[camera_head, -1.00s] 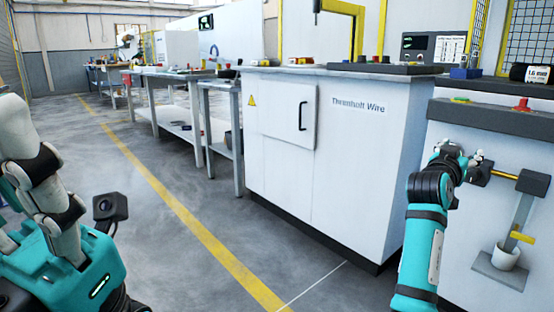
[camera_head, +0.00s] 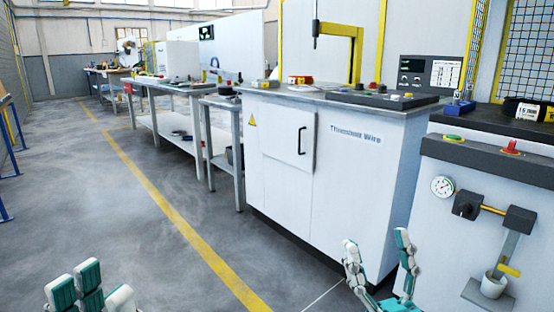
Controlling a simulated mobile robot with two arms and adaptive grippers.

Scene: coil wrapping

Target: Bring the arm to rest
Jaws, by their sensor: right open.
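My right gripper (camera_head: 377,250) is low at the right of centre in the head view, its white and teal fingers pointing up and spread apart. It is open, with nothing between the fingers, in front of the white cabinet's lower right corner. My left gripper (camera_head: 88,290) is at the bottom left edge, with only its white and teal fingertips in view over the floor. Its lower part is cut off by the frame, so I cannot tell how far it is open. I see nothing held in it.
The white cabinet (camera_head: 280,168) labelled for wire stands in the middle. At right is a machine (camera_head: 440,225) with a gauge (camera_head: 443,187), a red button (camera_head: 511,147) and a small cup (camera_head: 493,284). Workbenches (camera_head: 175,88) run back at left. Grey floor (camera_head: 90,215) there is clear.

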